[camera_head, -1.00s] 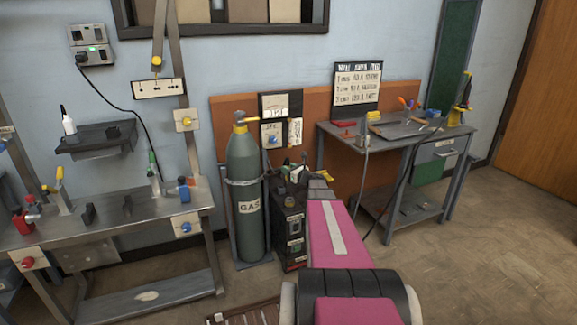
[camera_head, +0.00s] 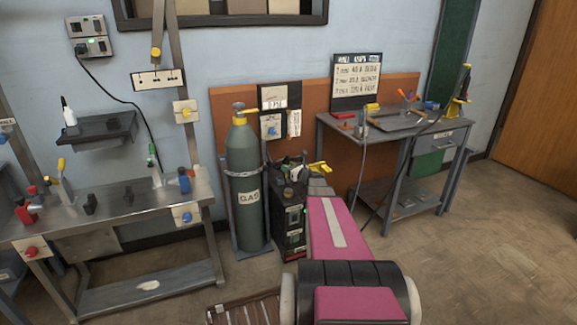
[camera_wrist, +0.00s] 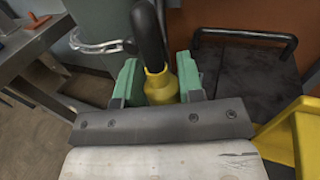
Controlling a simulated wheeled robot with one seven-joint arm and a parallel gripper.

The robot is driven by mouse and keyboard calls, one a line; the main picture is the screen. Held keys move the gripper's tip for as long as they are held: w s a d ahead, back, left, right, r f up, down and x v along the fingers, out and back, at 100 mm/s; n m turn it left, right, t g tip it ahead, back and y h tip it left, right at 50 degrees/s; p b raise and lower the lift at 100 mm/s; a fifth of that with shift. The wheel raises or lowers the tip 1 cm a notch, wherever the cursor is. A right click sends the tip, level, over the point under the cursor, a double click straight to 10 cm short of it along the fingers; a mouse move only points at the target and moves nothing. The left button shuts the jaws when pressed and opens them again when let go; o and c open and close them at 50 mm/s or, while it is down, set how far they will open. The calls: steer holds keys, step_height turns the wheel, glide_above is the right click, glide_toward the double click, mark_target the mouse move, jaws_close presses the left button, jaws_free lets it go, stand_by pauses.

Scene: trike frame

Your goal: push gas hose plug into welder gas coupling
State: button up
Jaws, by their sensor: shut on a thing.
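My gripper (camera_wrist: 160,82) is shut on the yellow gas hose plug (camera_wrist: 160,86) in the wrist view, with a green fingertip on each side. A thick black hose (camera_wrist: 149,35) rises from the plug. The black welder (camera_wrist: 240,72), with a bar handle, is to the right of my gripper. In the head view the welder (camera_head: 289,213) stands on the floor beside the gas cylinder, and my arm covers part of its right side. I cannot make out the gas coupling, or whether the plug touches it.
The grey-green gas cylinder (camera_head: 245,185) stands close to the welder's left. A yellow part (camera_wrist: 304,140) is near my gripper's right side. A metal workbench (camera_head: 110,212) is on the left and a cluttered table (camera_head: 345,131) on the right. Floor at the right is open.

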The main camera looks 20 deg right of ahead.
steer(key=shift+f, duration=1.7)
steer(key=shift+f, duration=1.95)
steer(key=o, duration=1)
steer(key=shift+o, duration=0.2)
steer(key=v, duration=1)
steer(key=shift+s, duration=0.35)
steer(key=shift+d, duration=0.1)
